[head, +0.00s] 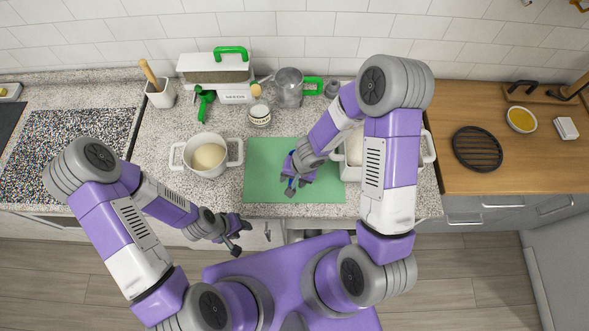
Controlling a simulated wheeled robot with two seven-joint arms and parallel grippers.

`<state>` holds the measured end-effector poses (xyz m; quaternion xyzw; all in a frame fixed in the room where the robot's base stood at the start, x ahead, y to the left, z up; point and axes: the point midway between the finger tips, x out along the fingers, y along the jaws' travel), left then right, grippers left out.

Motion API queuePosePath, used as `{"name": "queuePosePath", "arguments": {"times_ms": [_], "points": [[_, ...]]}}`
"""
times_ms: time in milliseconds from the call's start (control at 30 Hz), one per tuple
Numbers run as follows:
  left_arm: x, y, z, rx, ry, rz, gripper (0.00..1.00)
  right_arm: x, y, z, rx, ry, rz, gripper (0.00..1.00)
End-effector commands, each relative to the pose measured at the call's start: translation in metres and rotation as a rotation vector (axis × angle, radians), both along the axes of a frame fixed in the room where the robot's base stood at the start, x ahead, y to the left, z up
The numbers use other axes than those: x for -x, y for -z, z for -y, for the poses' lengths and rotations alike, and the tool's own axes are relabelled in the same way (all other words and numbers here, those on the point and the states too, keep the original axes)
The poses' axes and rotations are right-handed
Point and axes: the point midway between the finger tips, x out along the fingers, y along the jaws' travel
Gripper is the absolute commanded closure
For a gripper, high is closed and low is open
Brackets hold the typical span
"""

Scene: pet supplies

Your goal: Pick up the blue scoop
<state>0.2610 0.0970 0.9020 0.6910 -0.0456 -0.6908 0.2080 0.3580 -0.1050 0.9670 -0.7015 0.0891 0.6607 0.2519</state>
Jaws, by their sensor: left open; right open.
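My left gripper (236,244) is open and empty, in front of the counter's edge and away from the mat.
A white two-handled pot (187,161) with pale contents stands left of the mat. A second white container (428,146) is partly hidden behind my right arm. A jar (259,116), metal mug (289,90) and white appliance (217,65) stand behind.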

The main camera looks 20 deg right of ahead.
Motion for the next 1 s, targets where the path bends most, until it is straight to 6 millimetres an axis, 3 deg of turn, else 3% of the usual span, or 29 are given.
{"name": "queuePosePath", "arguments": {"times_ms": [33,133,433,800,1000], "points": [[0.000,0.012,0.000,0.000,0.000,0.000,0.57,0.000,0.012,-0.001,-0.001,0.001,-0.001,0.46],[0.000,0.020,0.000,0.000,0.000,0.000,0.57,-0.002,0.022,-0.004,0.000,0.000,0.000,0.46],[0.000,0.020,0.000,0.000,0.000,0.000,0.57,-0.003,0.023,-0.005,0.000,0.000,0.001,0.46],[0.000,0.020,0.000,0.000,0.000,0.000,0.57,-0.003,0.023,-0.005,0.000,0.000,0.001,1.00],[0.000,0.020,0.000,0.000,0.000,0.000,0.57,-0.003,0.023,-0.005,0.000,0.000,0.001,1.00]]}}
